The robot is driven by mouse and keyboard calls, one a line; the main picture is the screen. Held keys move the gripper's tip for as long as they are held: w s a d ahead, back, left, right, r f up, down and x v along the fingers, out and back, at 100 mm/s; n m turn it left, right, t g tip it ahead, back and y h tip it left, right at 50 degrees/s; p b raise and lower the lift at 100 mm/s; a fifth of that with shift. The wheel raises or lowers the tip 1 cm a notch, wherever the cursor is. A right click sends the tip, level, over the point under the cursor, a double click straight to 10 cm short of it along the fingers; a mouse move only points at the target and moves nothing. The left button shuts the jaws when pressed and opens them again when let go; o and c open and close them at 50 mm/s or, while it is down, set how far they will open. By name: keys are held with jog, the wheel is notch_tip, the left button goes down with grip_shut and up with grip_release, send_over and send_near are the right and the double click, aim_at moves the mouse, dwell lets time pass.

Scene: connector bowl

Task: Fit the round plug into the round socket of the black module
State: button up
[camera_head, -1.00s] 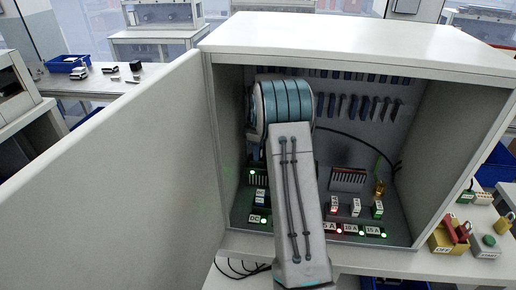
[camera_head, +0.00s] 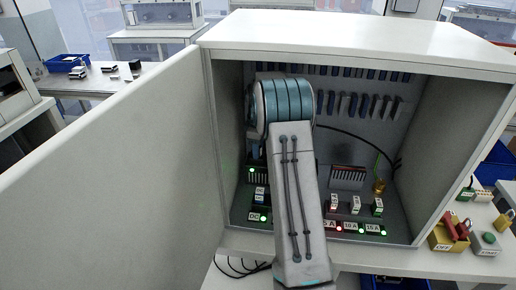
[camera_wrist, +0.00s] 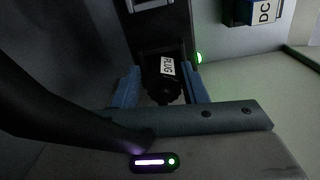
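A dark plug with a white PLUG label (camera_wrist: 166,67) shows in the camera_wrist view. It lies between the two blue fingers of my gripper (camera_wrist: 161,88). Narrow gaps show on both sides of the plug, so the fingers look open around it. The plug's far end points at a black module (camera_wrist: 160,22) beyond the fingertips. A green light (camera_wrist: 198,57) glows beside the module. I cannot see the round socket, nor tell how deep the plug sits. In the camera_head view my arm hides the fingers and plug.
The work is inside an open grey cabinet (camera_head: 350,27) with its door (camera_head: 110,150) swung left. A DC-labelled block (camera_wrist: 262,12) stands right of the module. Breakers with lit lamps (camera_head: 362,230) stand right of my arm. A yellow OFF box (camera_head: 449,236) is outside, right.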

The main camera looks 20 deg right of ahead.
jog(key=shift+s+a+f, duration=0.25)
jog(key=shift+s+f, duration=0.15)
jog(key=shift+f, duration=0.35)
jog(key=shift+r, duration=0.25)
jog(key=r, duration=0.8)
jog(key=shift+w+d+r, duration=0.1)
jog(key=shift+w+r, duration=0.1)
jog(key=shift+r, duration=0.1)
